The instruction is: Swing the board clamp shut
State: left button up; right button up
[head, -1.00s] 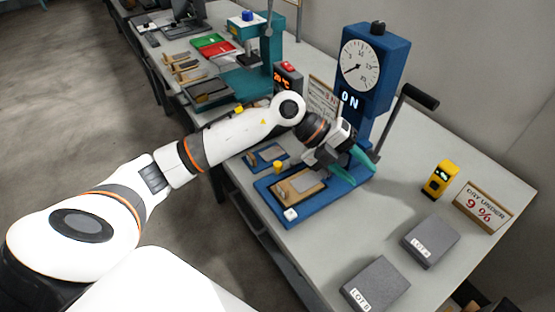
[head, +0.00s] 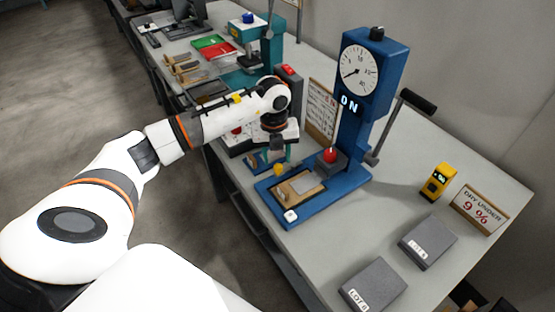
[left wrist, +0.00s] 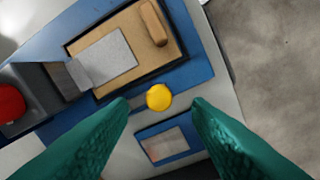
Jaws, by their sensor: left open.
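The board clamp's yellow knob (head: 278,169) sits at the left edge of the blue press base (head: 282,216). In the left wrist view the knob (left wrist: 158,97) has a short grey bar at its left and lies outside the dark-rimmed tan bed. A grey board piece (left wrist: 104,60) lies on that bed. My left gripper (head: 276,150) is above and behind the knob in the head view. In the left wrist view its teal fingers (left wrist: 160,104) are open, one on each side of the knob, with gaps to it. My right gripper is not in view.
The blue press column with a dial and "0 N" readout (head: 349,103) stands behind the bed, with a crank handle (head: 420,99) at its right. A red-topped grey block (head: 330,157) is at the bed's end. Grey lots (head: 428,241) and a yellow meter (head: 438,181) are at right.

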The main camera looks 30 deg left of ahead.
aim_at(278, 166)
pick_arm(q)
jog(key=shift+d+f, duration=0.1)
jog(key=shift+f, duration=1.55)
jog(key=shift+w, duration=0.1)
grip_shut()
